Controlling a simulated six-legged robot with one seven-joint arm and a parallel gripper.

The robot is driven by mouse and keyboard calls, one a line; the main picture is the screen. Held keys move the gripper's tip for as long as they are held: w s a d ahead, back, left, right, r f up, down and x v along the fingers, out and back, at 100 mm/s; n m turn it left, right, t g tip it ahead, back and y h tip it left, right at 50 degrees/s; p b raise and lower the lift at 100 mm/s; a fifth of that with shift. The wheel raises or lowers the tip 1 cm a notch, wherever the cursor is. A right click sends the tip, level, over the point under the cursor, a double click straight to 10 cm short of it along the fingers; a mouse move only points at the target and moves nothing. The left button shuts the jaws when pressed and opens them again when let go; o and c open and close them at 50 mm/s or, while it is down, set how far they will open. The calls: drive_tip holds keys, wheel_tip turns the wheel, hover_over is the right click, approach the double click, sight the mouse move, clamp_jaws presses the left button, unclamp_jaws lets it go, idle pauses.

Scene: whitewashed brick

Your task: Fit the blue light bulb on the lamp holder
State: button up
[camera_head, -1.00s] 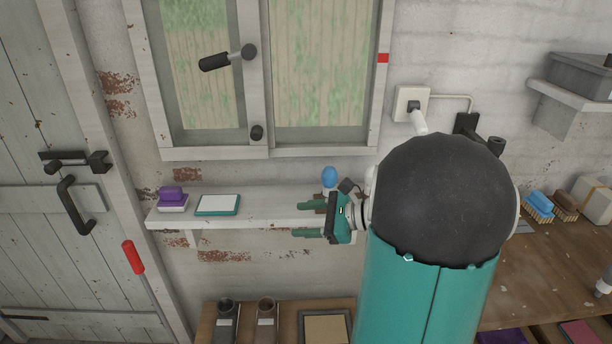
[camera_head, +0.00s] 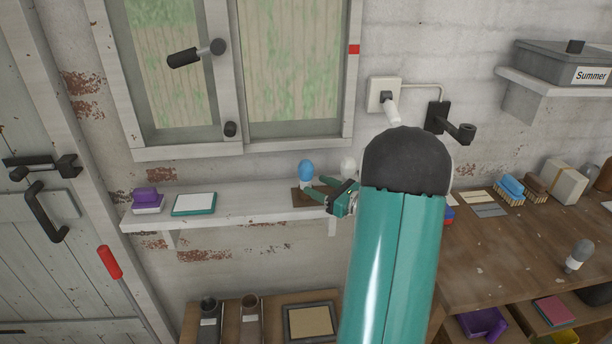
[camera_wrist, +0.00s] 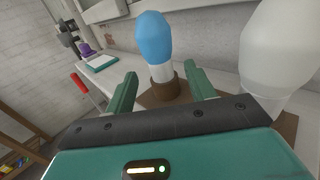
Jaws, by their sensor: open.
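The blue light bulb (camera_head: 306,170) stands upright, glass up, on a brown holder block on the wall shelf below the window. In the wrist view the blue bulb (camera_wrist: 154,40) has a white base in a round brown cup (camera_wrist: 161,92). My gripper (camera_head: 316,188) is open and empty, at the right of the blue bulb. In the wrist view its fingers (camera_wrist: 163,80) are apart, one on each side of the bulb's line; I cannot tell whether they reach it. The lamp holder (camera_head: 462,131) appears to be the black wall-mounted arm with a socket, right of the window.
A white bulb (camera_head: 348,165) stands close right of the blue one, and large in the wrist view (camera_wrist: 277,50).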

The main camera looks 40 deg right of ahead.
sight(310, 182)
drive_tip(key=w, duration=0.2)
drive_tip(key=w+a, duration=0.1)
drive_tip(key=w, duration=0.2)
drive_tip(key=shift+w, duration=0.1)
drive_tip(key=c, duration=1)
